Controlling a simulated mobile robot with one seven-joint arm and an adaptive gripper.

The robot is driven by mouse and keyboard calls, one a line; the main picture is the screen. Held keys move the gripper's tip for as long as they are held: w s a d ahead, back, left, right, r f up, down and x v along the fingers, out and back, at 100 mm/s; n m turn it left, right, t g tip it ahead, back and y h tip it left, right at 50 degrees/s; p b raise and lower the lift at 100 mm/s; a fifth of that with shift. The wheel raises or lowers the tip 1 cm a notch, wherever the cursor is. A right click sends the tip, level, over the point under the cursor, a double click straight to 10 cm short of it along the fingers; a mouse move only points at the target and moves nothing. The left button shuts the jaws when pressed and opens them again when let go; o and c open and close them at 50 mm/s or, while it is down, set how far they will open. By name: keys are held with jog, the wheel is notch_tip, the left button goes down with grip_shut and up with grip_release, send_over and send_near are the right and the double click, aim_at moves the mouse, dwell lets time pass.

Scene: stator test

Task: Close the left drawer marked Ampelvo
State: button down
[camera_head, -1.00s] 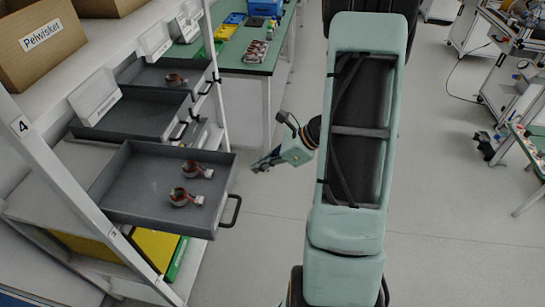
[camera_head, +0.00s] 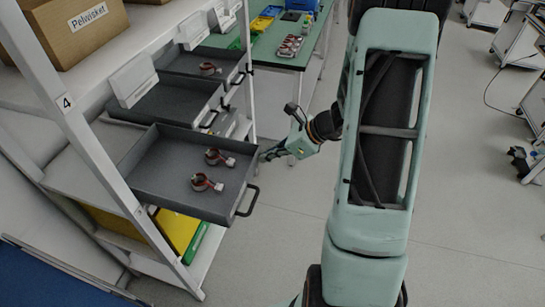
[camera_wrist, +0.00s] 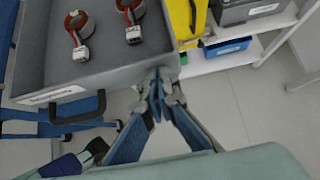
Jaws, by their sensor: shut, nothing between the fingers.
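A grey drawer (camera_head: 165,178) stands pulled out of the shelf in the head view, with a black handle (camera_head: 249,201) on its front. Two red-ringed parts, one farther back (camera_head: 214,157) and one nearer (camera_head: 202,182), lie inside. In the wrist view, the drawer (camera_wrist: 105,65) fills the upper left, its handle (camera_wrist: 79,108) below. A white label (camera_wrist: 52,95) on its front is too small to read. My gripper (camera_head: 265,154) is shut and empty, close to the drawer's front at the end away from the label. It also shows in the wrist view (camera_wrist: 158,78); contact cannot be told.
Two more grey drawers, a middle one (camera_head: 165,105) and a far one (camera_head: 190,63), stand open behind on the same rack. A white rack post (camera_head: 90,150) stands in front. A green table (camera_head: 265,55) stands beyond.

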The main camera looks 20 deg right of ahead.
send_near(194, 149)
jog(key=w+a, duration=0.1)
jog(key=a, duration=0.1)
jog(key=w+a+f, duration=0.1)
jog(key=w+a+f+b, duration=0.1)
jog(key=w+a, duration=0.1)
jog(key=shift+a+f, duration=0.15)
jog(key=shift+a, duration=0.35)
jog(key=shift+w, duration=0.1)
